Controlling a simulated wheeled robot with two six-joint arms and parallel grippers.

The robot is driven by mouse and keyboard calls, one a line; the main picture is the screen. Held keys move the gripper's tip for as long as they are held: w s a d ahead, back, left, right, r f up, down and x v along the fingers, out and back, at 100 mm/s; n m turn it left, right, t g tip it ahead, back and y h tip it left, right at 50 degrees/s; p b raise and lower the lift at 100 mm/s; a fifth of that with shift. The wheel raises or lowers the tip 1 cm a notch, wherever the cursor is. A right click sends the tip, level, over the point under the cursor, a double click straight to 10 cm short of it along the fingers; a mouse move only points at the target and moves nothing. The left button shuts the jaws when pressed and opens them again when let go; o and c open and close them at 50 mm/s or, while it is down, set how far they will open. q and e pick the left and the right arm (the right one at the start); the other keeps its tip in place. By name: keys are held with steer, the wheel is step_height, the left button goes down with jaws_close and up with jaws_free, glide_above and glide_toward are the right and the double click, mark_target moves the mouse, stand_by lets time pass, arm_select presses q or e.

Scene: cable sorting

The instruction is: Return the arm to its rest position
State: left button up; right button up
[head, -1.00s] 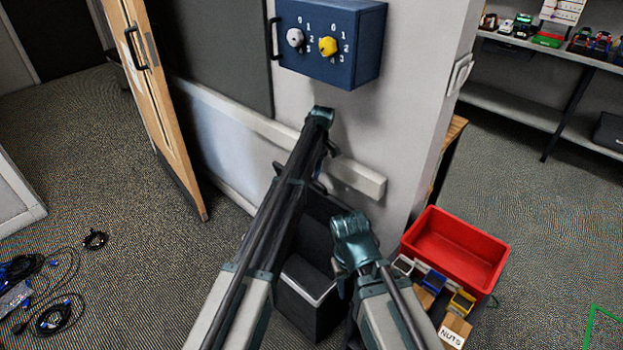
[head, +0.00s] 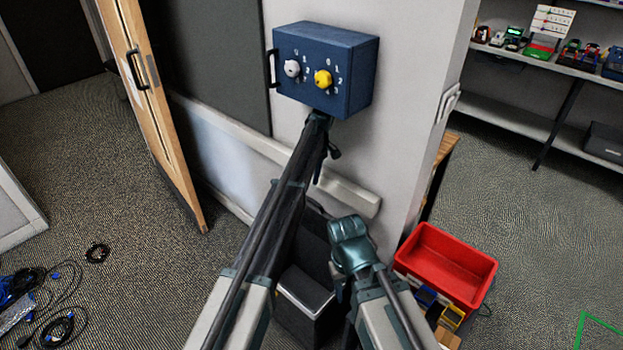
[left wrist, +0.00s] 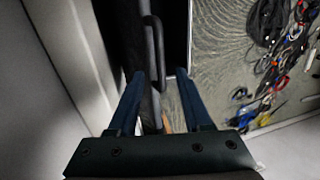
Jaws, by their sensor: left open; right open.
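My left arm reaches up the middle of the head view, its wrist end just below the blue wall box (head: 322,92). In the left wrist view my left gripper (left wrist: 155,80) has its two blue-grey fingers apart, with nothing visibly gripped. A dark vertical bar with a handle (left wrist: 152,45) shows behind and between the fingers; I cannot tell how far off it is. My right gripper (head: 350,235) is lower in the head view, left of the red bin, and holds nothing I can see. Its fingertips are hard to make out.
The wall box carries a white knob (head: 292,68) and a yellow knob (head: 323,79). A wooden door (head: 150,95) stands ajar at left. Cables (head: 45,300) lie on the floor. The red bin (head: 445,262) stands at right. A shelf (head: 510,115) holds small items.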

arm_select(q)
steer(key=shift+s, duration=0.1)
steer(key=s+r+m+p, duration=0.2)
steer(key=s+m, duration=0.2)
steer(key=s, duration=0.9)
steer(key=s+r+m+t+p, duration=0.1)
steer(key=s+m, duration=0.4)
steer(key=s, duration=0.9)
steer(key=s+r+m+p, duration=0.3)
steer(key=s+m, duration=0.2)
steer(key=s, duration=0.8)
steer(key=shift+s+r+t+p, duration=0.2)
steer(key=shift+s+t+p, duration=0.1)
steer(key=shift+s+p, duration=0.1)
arm_select(e)
step_height(320, 180, up, 7)
arm_select(q)
steer(key=shift+f, duration=0.1)
arm_select(e)
steer(key=shift+f, duration=0.2)
